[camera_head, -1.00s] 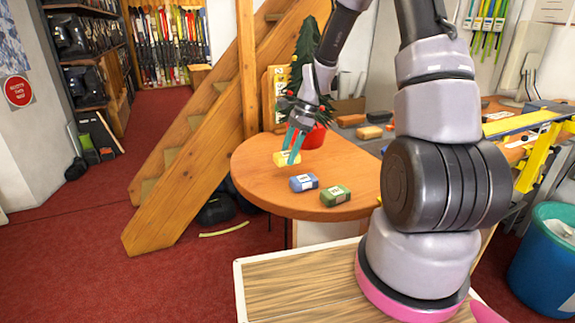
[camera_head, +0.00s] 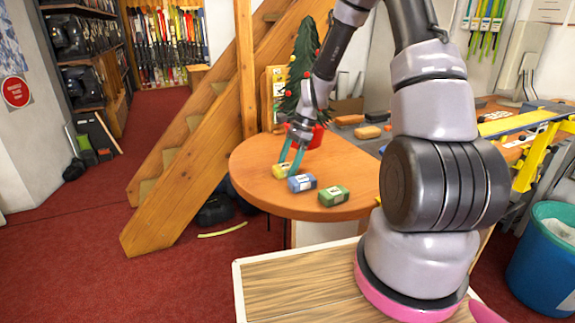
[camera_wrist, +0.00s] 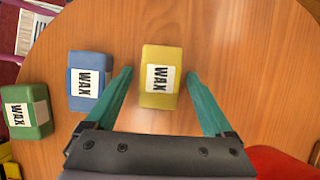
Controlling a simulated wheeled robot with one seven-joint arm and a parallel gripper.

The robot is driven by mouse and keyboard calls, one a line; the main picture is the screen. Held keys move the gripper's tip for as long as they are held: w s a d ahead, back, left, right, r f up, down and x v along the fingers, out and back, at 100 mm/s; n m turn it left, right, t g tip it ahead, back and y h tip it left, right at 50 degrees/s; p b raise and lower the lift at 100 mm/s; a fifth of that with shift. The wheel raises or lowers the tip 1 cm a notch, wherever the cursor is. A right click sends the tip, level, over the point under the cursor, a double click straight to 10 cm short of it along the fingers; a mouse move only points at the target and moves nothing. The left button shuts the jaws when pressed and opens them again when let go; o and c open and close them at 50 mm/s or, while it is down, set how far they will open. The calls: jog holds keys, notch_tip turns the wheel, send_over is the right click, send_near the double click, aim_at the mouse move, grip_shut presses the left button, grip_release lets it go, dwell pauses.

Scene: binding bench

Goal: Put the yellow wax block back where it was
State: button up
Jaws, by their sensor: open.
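The yellow wax block (camera_head: 281,171) lies on the round wooden table (camera_head: 262,157), in a row with the blue wax block (camera_head: 301,183) and the green wax block (camera_head: 333,195). My gripper (camera_head: 289,168) points down at the yellow block with its teal fingers apart. In the wrist view the yellow block (camera_wrist: 161,79) sits between the open fingers, label up, with a gap on each side. The blue block (camera_wrist: 88,80) is just left of the left finger, and the green block (camera_wrist: 27,111) is farther left.
A red pot (camera_head: 318,136) with a small decorated tree (camera_head: 303,75) stands close behind my gripper. A workbench with orange blocks (camera_head: 368,132) is to the right. The table's left part and the area beyond the yellow block are clear.

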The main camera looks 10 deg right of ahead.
jog(key=s+d+r+n+t+h, duration=0.1)
jog(key=d+r, duration=0.1)
jog(key=r, duration=0.7)
jog(key=s+d+r+n, duration=0.1)
jog(key=d+r+n, duration=0.15)
jog(key=r, duration=0.75)
jog(key=s+d+r+n+t+h, duration=0.1)
jog(key=s+r+n+t, duration=0.6)
jog(key=s+r, duration=0.8)
jog(key=s+n, duration=0.1)
jog(key=s, duration=0.3)
jog(key=shift+d+r+h, duration=0.15)
jog(key=shift+h, duration=0.15)
